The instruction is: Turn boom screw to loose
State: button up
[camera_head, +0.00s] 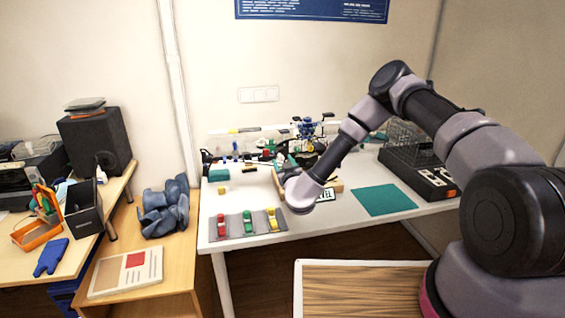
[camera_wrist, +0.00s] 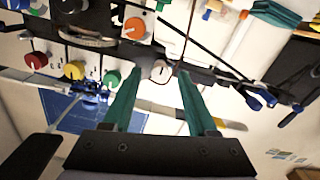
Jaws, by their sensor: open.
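In the wrist view my gripper (camera_wrist: 158,74) is open, with its two teal fingers apart. A small pale round knob (camera_wrist: 161,71) on a dark bar shows between and just beyond the fingertips; I cannot tell whether it is the boom screw or whether the fingers touch it. The dark bar (camera_wrist: 200,74) runs past the fingertips. In the head view my wrist hangs over the white table (camera_head: 345,215), and most of the gripper and what lies before it is hidden or too small to make out.
Red (camera_wrist: 36,60), yellow (camera_wrist: 75,70), green (camera_wrist: 112,79) and orange (camera_wrist: 135,28) round knobs lie left of the fingers. Blue-tipped tools (camera_wrist: 262,98) lie to the right. A teal mat (camera_head: 385,200) and a grey strip with coloured blocks (camera_head: 262,222) lie on the table.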

jog(key=shift+w+a, duration=0.1)
jog(key=shift+w, duration=0.2)
grip_shut()
